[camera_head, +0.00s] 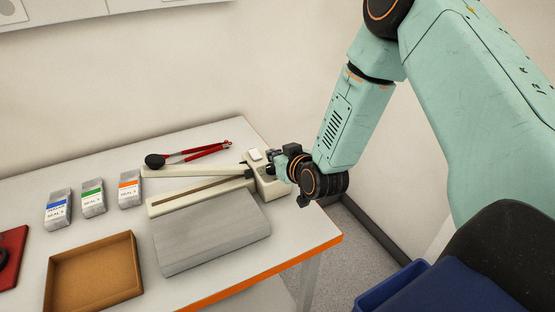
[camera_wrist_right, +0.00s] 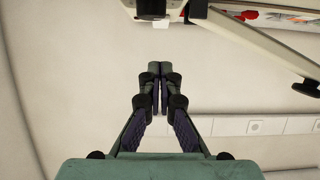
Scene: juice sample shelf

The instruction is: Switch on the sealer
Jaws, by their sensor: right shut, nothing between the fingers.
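The sealer (camera_head: 200,195) is a cream bar device with a long upper arm raised at an angle over its base, lying on the table. Its box-shaped right end (camera_head: 262,180) carries a small white switch (camera_head: 254,154) on top; I cannot tell its position. My right gripper (camera_head: 273,156) is at that right end, close beside the switch; contact cannot be told. In the right wrist view my right gripper (camera_wrist_right: 154,72) is shut and empty, and cream parts of the sealer (camera_wrist_right: 255,42) show at the top. My left gripper is not in view.
A grey slab (camera_head: 210,238) lies in front of the sealer, with a brown tray (camera_head: 137,288) at front left. Several labelled pouches (camera_head: 92,198) stand left. Red tongs (camera_head: 205,152) lie behind. A red item (camera_head: 14,238) is at the left edge. The wall is behind.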

